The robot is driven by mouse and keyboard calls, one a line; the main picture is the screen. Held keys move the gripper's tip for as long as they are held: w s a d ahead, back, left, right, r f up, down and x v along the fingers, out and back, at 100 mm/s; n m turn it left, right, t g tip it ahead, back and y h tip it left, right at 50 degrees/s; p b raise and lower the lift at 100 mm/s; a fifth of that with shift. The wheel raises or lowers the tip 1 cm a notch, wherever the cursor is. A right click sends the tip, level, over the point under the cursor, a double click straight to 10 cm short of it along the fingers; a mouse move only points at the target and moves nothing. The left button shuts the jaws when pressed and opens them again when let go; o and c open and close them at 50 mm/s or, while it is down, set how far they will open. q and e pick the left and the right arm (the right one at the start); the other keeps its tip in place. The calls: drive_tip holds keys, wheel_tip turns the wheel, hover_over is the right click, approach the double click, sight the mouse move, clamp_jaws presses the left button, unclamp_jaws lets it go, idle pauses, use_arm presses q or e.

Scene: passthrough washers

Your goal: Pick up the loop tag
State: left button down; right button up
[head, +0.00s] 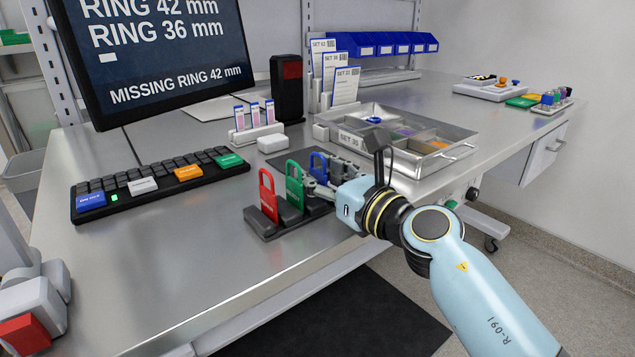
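Three upright loop-shaped tags stand in a dark rack (262,228) at the front of the bench: a red tag (267,206), a green tag (294,184) and a blue tag (318,164). I cannot tell which one the task names. My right gripper (314,187) reaches in from the right. Its fingers are at the rack, beside the green and blue tags, and partly overlap the blue one. I cannot tell if they touch or grip a tag.
A metal tray (450,152) with compartments lies behind my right gripper. A keyboard (150,187) and a monitor (155,50) are at the left, and a small card holder (256,134) stands behind the tags. The bench front at left is clear.

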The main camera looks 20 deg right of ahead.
drive_tip(key=shift+w+a, duration=0.1)
drive_tip(key=shift+w, duration=0.1)
clamp_jaws()
drive_tip(key=shift+r, duration=0.15)
drive_tip(key=shift+r, duration=0.25)
wheel_tip(320, 180, up, 4)
drive_tip(key=p, duration=0.2)
drive_tip(key=shift+f+p, duration=0.1)
drive_tip(key=shift+p, duration=0.3)
drive_tip(key=d+r+p, duration=0.1)
drive_tip(key=d+r, duration=0.2)
drive_tip(key=d, duration=0.3)
drive_tip(key=s+d+r+p, duration=0.1)
drive_tip(key=d+r, duration=0.2)
drive_tip(key=d, duration=0.2)
drive_tip(key=shift+d+r, duration=0.25)
drive_tip(key=shift+d, duration=0.1)
